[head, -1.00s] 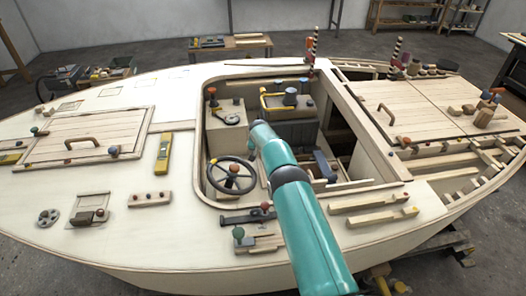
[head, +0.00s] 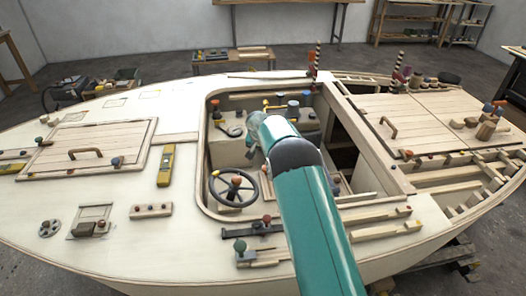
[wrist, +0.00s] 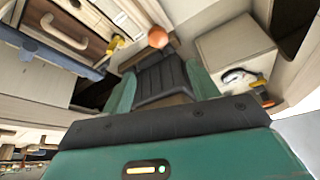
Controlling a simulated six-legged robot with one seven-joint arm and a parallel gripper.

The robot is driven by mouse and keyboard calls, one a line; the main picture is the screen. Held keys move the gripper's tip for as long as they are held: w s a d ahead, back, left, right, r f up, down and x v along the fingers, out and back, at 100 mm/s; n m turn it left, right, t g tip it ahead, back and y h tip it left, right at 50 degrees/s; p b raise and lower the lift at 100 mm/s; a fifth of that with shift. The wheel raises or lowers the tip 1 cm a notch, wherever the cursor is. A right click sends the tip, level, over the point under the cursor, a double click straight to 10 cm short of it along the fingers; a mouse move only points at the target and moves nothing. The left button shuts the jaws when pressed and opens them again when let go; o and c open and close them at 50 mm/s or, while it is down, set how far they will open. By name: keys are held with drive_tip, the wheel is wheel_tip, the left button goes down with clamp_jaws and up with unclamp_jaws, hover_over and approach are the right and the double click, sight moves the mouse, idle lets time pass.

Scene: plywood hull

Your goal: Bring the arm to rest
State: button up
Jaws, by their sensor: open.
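My arm (head: 305,205) reaches from the bottom of the head view up over the boat's open cockpit. Its front end hides part of the cockpit, and I cannot make out the jaws there. In the wrist view, my gripper (wrist: 160,78) shows two teal fingers spread apart, with nothing held between them. Beyond the fingers are a dark slatted panel and an orange knob (wrist: 157,37). I cannot tell how far the knob is from the fingertips.
The steering wheel (head: 233,187) is left of my arm inside the cockpit. A yellow level (head: 166,165) lies on the left deck. Wooden strips (head: 385,230) lie on the right deck. A plank hatch (head: 420,122) carries loose pieces.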

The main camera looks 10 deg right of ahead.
drive_tip(key=shift+s+r, duration=0.1)
drive_tip(key=shift+r, duration=0.15)
drive_tip(key=s+d+r+n+y, duration=0.1)
drive_tip(key=s+r, duration=0.9)
drive_tip(key=r, duration=0.3)
drive_tip(key=s+d+r+n, duration=0.1)
drive_tip(key=s+d+r, duration=0.1)
drive_tip(key=s+r, duration=0.95)
drive_tip(key=s+r+t, duration=0.1)
drive_tip(key=s+r, duration=0.2)
drive_tip(key=s, duration=0.4)
drive_tip(key=s+r, duration=0.3)
drive_tip(key=s, duration=0.4)
drive_tip(key=s+f+n, duration=0.1)
drive_tip(key=s+f, duration=0.1)
drive_tip(key=s, duration=0.6)
drive_tip(key=s+f+n, duration=0.1)
drive_tip(key=s, duration=0.7)
drive_tip(key=shift+s+a+f+y, duration=0.15)
drive_tip(key=shift+s+f+y, duration=0.15)
drive_tip(key=shift+f+y, duration=0.1)
